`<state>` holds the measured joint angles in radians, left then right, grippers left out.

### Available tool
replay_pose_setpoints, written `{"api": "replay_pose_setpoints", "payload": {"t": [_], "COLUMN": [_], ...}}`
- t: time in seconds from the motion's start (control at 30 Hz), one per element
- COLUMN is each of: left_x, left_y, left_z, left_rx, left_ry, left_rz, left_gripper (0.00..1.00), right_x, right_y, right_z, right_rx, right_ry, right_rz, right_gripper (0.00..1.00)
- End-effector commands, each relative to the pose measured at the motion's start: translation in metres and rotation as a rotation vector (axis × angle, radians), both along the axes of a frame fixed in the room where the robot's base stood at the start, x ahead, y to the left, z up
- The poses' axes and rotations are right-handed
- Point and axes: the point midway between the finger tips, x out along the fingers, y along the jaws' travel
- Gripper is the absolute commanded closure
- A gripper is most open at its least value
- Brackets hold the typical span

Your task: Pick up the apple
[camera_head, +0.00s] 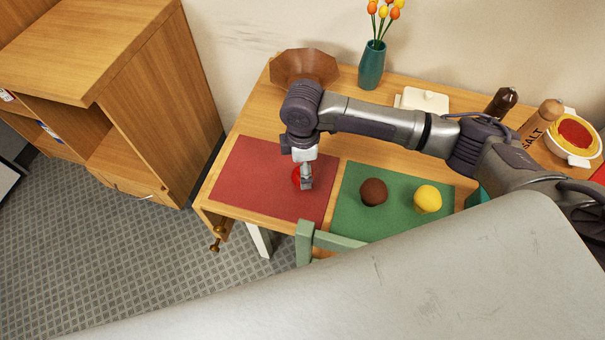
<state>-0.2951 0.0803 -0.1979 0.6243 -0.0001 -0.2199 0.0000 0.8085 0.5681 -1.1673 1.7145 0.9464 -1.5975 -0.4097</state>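The red apple (296,177) is on the red mat (250,170) on the wooden table, near the mat's right side. Most of it is hidden behind my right gripper (307,184). My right arm reaches in from the right, and its gripper points down at the apple. The fingers overlap the apple in this view. I cannot tell whether they are open around it or closed on it. My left gripper is not in view.
A green mat (350,221) to the right holds a brown ball-shaped item (373,192) and a yellow one (427,199). A brown bowl (304,66) and a teal vase (371,66) stand at the back. A green chair (305,240) is at the front edge.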

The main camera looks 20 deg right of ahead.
Motion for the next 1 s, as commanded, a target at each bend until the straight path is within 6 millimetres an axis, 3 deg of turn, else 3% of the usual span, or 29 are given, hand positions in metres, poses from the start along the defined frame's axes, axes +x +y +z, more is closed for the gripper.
{"api": "replay_pose_setpoints", "payload": {"t": [0.2,0.5,0.87,1.0], "left_x": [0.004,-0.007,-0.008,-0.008], "left_y": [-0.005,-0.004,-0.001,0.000], "left_z": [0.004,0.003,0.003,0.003], "left_rx": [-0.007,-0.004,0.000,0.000], "left_ry": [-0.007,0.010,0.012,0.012], "left_rz": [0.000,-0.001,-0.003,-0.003], "left_gripper": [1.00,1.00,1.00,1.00], "right_x": [-0.002,-0.002,-0.002,-0.002], "right_y": [0.001,0.001,0.001,0.001], "right_z": [-0.029,-0.033,-0.033,-0.033], "right_rx": [0.000,0.000,0.000,0.000], "right_ry": [0.000,-0.001,-0.001,-0.001], "right_rz": [0.000,0.000,0.000,0.000], "right_gripper": [0.14,0.16,0.76,0.80]}}
